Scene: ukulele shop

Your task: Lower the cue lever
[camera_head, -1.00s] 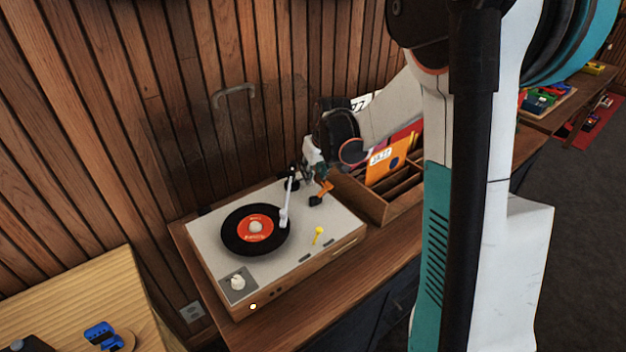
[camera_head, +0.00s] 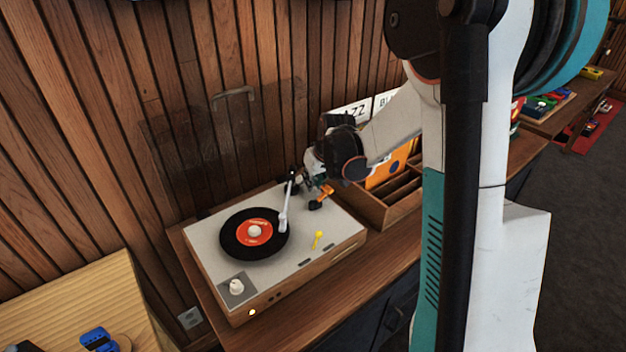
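The turntable (camera_head: 215,227) has a light top and wooden sides, with a black record (camera_head: 236,248) with a red label on it. A small yellow lever (camera_head: 318,239) stands up at the right front of the top; it may be the cue lever. The white tonearm (camera_head: 286,205) lies with its head over the record's right edge. My gripper (camera_head: 315,204) is over the back right of the turntable, behind the yellow lever and apart from it. One orange finger with a black tip shows; the other finger is not clear, so its opening cannot be told.
A wooden record crate (camera_head: 375,210) with sleeves stands right of the turntable, close to my wrist. A transparent raised lid (camera_head: 215,130) is behind. A knob (camera_head: 236,287) is at the front left. The top around the yellow lever is clear.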

